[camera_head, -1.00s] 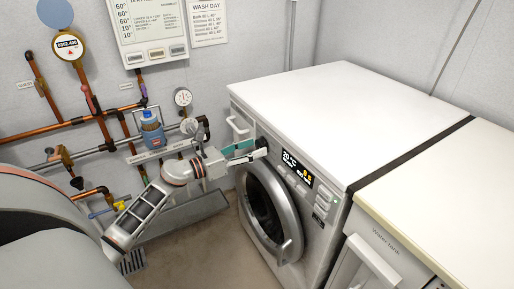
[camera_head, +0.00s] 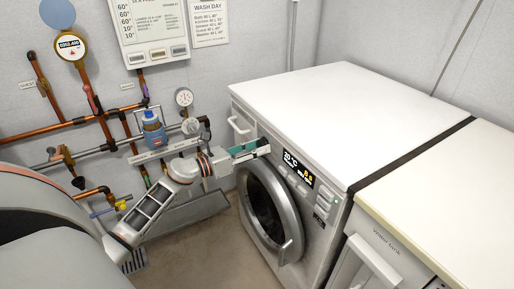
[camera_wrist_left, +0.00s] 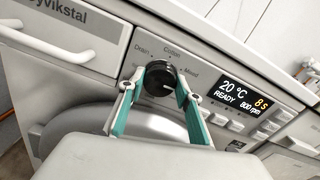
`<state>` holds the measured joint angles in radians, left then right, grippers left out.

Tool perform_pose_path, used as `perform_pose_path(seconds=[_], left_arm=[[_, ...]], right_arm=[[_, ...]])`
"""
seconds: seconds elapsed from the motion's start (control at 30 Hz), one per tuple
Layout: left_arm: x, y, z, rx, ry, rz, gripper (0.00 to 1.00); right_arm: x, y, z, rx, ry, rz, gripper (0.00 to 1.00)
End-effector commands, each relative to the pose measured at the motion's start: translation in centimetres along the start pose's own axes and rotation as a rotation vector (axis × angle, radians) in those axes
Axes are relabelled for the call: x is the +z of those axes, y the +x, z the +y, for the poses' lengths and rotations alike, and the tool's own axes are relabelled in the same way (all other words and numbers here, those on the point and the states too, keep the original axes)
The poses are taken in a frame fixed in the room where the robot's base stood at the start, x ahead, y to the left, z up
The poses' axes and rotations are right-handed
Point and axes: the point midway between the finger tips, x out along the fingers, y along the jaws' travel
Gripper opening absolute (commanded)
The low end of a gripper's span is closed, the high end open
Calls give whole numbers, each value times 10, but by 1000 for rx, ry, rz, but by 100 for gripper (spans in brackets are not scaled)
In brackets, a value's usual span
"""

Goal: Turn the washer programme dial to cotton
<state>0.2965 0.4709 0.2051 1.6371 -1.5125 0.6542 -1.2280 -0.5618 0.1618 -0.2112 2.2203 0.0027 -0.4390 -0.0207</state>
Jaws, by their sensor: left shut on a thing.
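The washer (camera_head: 300,110) stands against the wall with its front facing left. A small light mark shows on the dial's lower right, away from the Cotton label at the top. My left gripper (camera_wrist_left: 162,76) has its teal fingers on both sides of the dial, shut on it. In the head view the left gripper (camera_head: 262,147) is at the washer's front panel and hides the dial. My right gripper is out of view.
The display (camera_wrist_left: 245,103) beside the dial reads 20 °C, READY, 800 rpm. Below is the round door (camera_head: 268,208); a drawer (camera_wrist_left: 60,35) is left of the dial. Pipes and valves (camera_head: 150,130) line the wall behind my left arm. A counter (camera_head: 440,190) adjoins the washer.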

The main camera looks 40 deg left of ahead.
Motion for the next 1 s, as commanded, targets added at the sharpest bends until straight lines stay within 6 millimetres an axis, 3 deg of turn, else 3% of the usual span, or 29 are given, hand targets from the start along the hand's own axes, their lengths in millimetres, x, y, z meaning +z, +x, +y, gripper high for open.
perform_pose_path(seconds=[0.27, 1.0], left_arm=[[5, 0, -1, -1, -157, -2, 12], [5, 0, 0, -1, -856, -2, 12]], right_arm=[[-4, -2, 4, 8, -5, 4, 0], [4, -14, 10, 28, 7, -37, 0]])
